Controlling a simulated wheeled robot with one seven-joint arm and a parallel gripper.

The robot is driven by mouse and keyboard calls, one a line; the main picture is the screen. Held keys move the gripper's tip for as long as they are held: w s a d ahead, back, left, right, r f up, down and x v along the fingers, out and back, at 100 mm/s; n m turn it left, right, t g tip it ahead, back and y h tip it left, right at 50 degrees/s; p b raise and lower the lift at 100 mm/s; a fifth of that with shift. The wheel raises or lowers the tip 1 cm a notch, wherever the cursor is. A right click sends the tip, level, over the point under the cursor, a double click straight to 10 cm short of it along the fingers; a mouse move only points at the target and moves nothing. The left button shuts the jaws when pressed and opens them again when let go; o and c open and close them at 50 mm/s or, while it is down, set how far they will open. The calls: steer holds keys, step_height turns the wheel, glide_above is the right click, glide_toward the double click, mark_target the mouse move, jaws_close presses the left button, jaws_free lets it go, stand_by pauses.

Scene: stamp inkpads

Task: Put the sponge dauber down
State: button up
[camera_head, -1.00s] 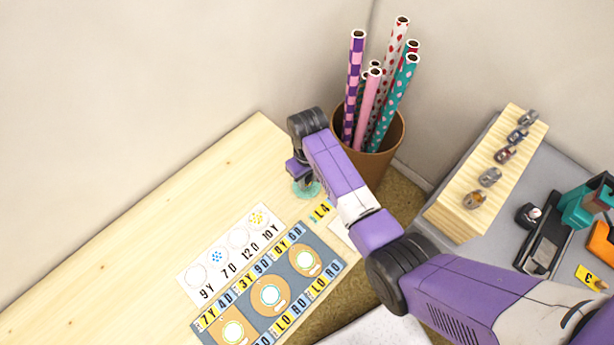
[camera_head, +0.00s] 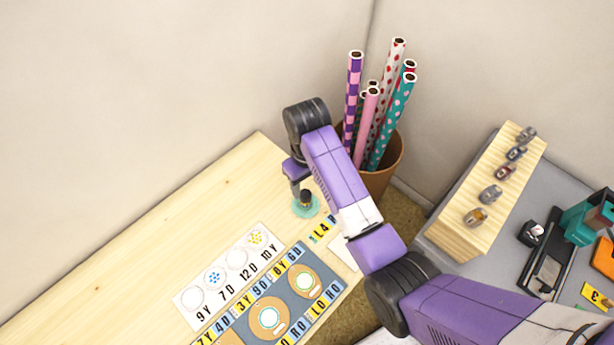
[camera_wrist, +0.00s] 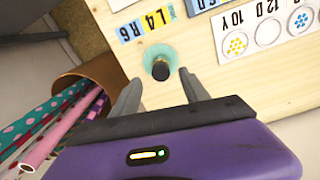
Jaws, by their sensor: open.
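The sponge dauber (camera_head: 306,196), a small piece with a dark top, stands upright on a round teal pad or dish (camera_head: 299,209) on the wooden table, near its right edge. In the wrist view the dauber's dark end (camera_wrist: 160,70) shows against the teal disc (camera_wrist: 172,53). My gripper (camera_head: 296,186) is just above and beside the dauber in the head view. In the wrist view my gripper (camera_wrist: 158,92) is open, with one finger on each side below the dauber, not touching it.
A label strip (camera_head: 322,229) lies close to the dauber. A card with circles (camera_head: 225,268) and a grey mat (camera_head: 275,300) lie to the front. A brown bin of patterned rolls (camera_head: 385,160) stands behind the arm. The table's left part is clear.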

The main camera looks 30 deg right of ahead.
mark_target(307, 196)
steer(key=shift+r, duration=2.05)
